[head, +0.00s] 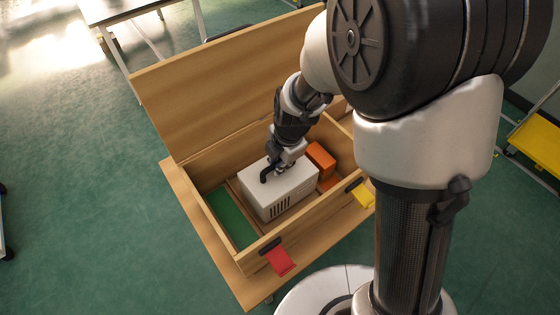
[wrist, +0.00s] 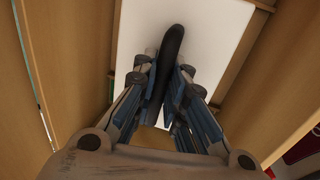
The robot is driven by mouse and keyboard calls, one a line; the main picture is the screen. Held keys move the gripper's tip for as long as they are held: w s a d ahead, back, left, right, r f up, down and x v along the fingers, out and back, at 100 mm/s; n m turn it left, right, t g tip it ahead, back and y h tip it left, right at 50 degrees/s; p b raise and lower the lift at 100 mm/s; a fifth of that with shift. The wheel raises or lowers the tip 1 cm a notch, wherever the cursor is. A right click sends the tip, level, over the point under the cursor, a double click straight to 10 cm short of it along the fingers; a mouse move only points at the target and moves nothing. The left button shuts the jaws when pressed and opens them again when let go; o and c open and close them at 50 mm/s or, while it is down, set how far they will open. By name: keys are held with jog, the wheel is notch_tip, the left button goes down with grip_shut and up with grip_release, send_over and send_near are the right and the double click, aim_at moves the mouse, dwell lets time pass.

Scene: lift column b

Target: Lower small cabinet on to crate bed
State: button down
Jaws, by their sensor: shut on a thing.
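The small cabinet (head: 281,190) is a white box with dark vent slots on its front and a black handle on top. It sits within the walls of the open wooden crate (head: 220,238), between a green area and an orange block. My gripper (head: 285,163) is above the cabinet, shut on its handle. In the wrist view my gripper (wrist: 163,85) has its fingers on both sides of the black handle (wrist: 172,48), over the white top (wrist: 205,45). The cabinet's underside is hidden, so I cannot tell whether it touches the crate bed.
A green panel (head: 232,217) lies left of the cabinet and an orange block (head: 320,157) right of it. The crate lid (head: 225,80) stands open behind. Red (head: 280,262) and yellow (head: 362,194) tabs hang at the front wall. A yellow-shelved rack (head: 537,140) stands far right.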

jog(key=shift+w+f+b, duration=0.1)
jog(key=shift+f+b, duration=0.45)
jog(key=shift+b, duration=0.15)
dwell(0.7)
jog(key=c, duration=1.6)
grip_release()
jog(key=shift+o, duration=0.2)
jog(key=shift+s+f, duration=0.1)
jog(key=shift+s, duration=0.1)
jog(key=shift+w+a+r+p+v, duration=0.1)
jog(key=shift+w+a+p+v, duration=0.15)
jog(key=shift+p+v, duration=0.95)
jog(key=shift+w+a+r+p+v, duration=0.1)
jog(key=shift+w+p+v, duration=0.4)
jog(key=shift+v, duration=1.2)
jog(key=shift+w+a+p+v, duration=0.1)
jog(key=shift+a+p+v, duration=0.1)
jog(key=shift+p+v, duration=1.1)
jog(key=shift+v, duration=0.8)
jog(key=shift+w, duration=0.1)
